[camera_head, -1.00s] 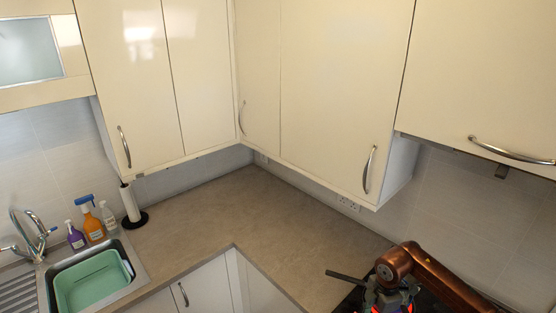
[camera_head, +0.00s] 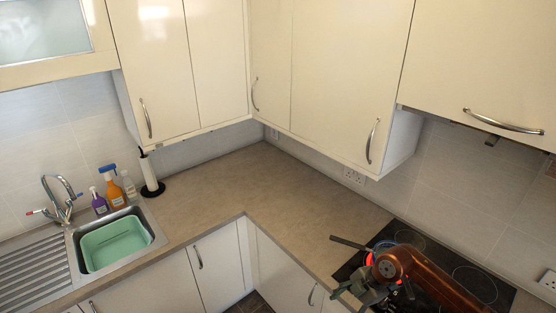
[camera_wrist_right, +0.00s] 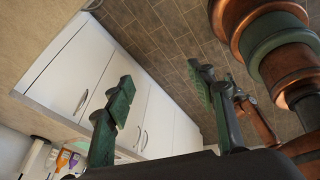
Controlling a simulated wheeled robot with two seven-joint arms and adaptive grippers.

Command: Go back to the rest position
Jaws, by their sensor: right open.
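My right gripper (camera_head: 338,267) is at the lower right of the head view, in front of the hob (camera_head: 352,270) and by the worktop's front edge. Its dark fingers are spread apart with nothing between them. In the right wrist view the green fingers of the same gripper (camera_wrist_right: 160,90) stand wide apart and empty, with white base cabinets and the tiled floor beyond. My copper right forearm covers part of the hob. My left gripper is in neither current view.
The L-shaped worktop (camera_head: 215,198) is mostly bare. A sink with a green basin (camera_head: 113,243), spray bottles (camera_head: 115,190) and a paper-towel holder (camera_head: 149,175) are at the left. Closed cream wall cabinets (camera_head: 345,75) hang above. The tiled floor (camera_wrist_right: 150,30) below looks clear.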

